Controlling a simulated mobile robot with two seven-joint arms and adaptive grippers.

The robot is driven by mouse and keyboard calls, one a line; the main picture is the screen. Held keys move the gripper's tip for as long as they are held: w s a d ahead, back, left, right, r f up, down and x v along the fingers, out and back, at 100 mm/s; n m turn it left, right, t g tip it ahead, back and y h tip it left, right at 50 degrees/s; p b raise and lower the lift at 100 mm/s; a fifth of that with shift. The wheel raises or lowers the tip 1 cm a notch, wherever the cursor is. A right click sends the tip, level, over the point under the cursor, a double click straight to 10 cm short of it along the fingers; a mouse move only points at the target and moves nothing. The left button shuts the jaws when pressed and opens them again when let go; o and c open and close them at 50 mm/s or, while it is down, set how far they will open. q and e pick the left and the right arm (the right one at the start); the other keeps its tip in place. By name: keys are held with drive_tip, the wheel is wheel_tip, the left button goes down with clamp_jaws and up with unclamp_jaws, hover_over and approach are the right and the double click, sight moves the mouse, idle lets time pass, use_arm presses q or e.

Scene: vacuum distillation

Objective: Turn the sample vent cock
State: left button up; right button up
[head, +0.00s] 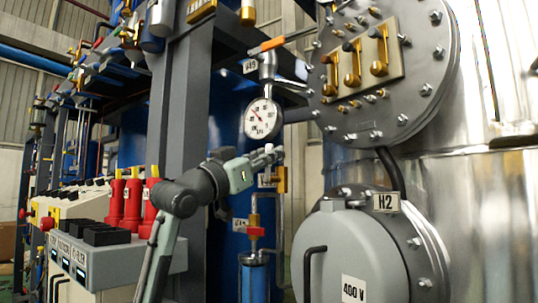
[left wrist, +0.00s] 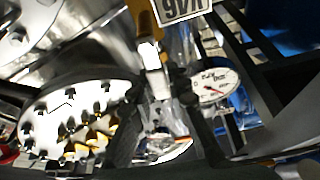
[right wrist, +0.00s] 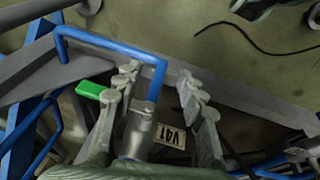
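My left gripper (head: 266,158) is in front of the gauge column, just below the round gauge, with its tips beside a small brass cock (head: 282,179). In the left wrist view a yellow and white cock part (left wrist: 153,62) stands ahead of the left gripper (left wrist: 165,125), whose dark fingers look apart. A tag beside it, seen upside down, seems to read V46 (left wrist: 182,10). Contact cannot be told. My right gripper (right wrist: 157,92) is open, with its fingers on either side of a bent blue handle (right wrist: 110,40) and its metal valve body (right wrist: 138,130). Which cock is the sample vent is not clear.
The pressure gauge (head: 262,118) and an orange-handled valve (head: 272,44) are above the left gripper. A red-handled valve (head: 256,232) and blue vessel (head: 253,278) are below. A grey 400 V housing (head: 350,250) stands right. A green handle (right wrist: 89,90) lies beside the right gripper.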

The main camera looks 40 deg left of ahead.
use_arm(q)
drive_tip(key=o, duration=0.3)
drive_tip(key=v, duration=1.2)
idle(0.5)
